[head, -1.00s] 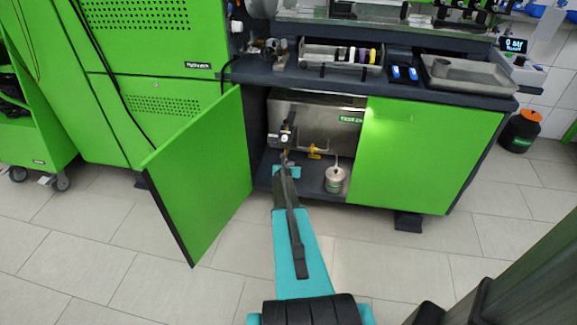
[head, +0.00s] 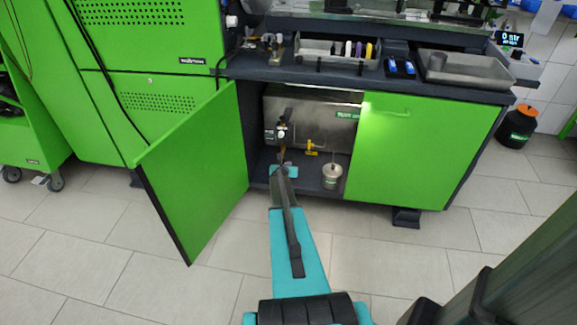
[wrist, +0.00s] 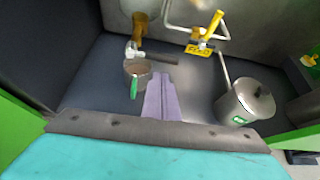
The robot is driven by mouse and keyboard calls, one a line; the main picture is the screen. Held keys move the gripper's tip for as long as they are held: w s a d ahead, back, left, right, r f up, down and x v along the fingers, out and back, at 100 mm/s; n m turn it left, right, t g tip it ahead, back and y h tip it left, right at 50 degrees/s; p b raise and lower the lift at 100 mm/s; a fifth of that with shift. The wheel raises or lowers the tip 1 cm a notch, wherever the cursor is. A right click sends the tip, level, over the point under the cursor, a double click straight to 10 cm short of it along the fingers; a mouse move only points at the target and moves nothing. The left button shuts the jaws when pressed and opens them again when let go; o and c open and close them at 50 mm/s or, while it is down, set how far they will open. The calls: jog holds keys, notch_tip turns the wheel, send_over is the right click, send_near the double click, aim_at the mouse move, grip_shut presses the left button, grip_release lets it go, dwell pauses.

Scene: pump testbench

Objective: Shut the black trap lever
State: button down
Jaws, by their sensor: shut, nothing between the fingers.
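The black trap lever (wrist: 161,60) shows in the wrist view as a dark bar pointing right from a pale valve body (wrist: 132,51). A round brownish cup with a green tag (wrist: 135,70) sits just below that valve in the picture. My gripper (wrist: 163,77) is shut and empty, its purple fingers side by side. Its tips are just below the lever in the picture; I cannot tell whether they touch it. In the head view my arm reaches into the open cabinet, and the lever is too small to make out there.
A yellow-handled valve (wrist: 206,36) is to the right of the lever, and a lidded metal canister (wrist: 245,103) stands further right on the cabinet floor. The steel tank (head: 318,118) fills the back. The open green door (head: 195,175) stands to the left of my arm.

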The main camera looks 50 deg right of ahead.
jog(key=s+f+b+v, duration=0.1)
jog(key=v, duration=0.8)
jog(key=shift+a+f, duration=0.3)
jog(key=shift+a, duration=0.2)
jog(key=shift+w, duration=0.1)
dwell(0.6)
